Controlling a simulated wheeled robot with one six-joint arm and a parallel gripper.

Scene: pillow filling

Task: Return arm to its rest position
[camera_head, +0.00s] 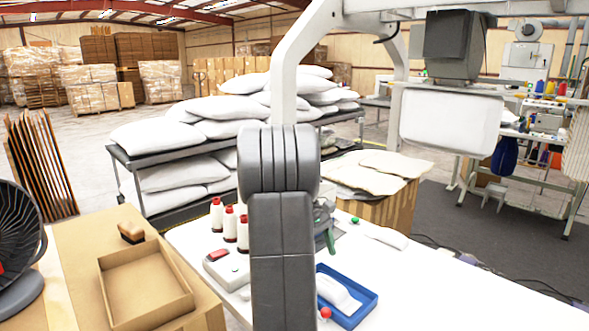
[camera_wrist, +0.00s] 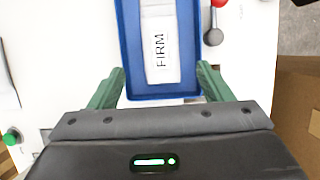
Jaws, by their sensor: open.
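My gripper (camera_wrist: 160,72) shows in the wrist view with its two green fingers spread apart and nothing held between them. It points toward a blue tray (camera_wrist: 129,50), which holds a white piece marked "FIRM" (camera_wrist: 162,62). In the head view my grey arm stands up the middle of the picture.
A red-knobbed lever (camera_wrist: 212,37) is beside the tray. A cardboard box (camera_head: 150,300) and black fan (camera_head: 18,250) are left. Pillows (camera_head: 165,135) fill a rack behind.

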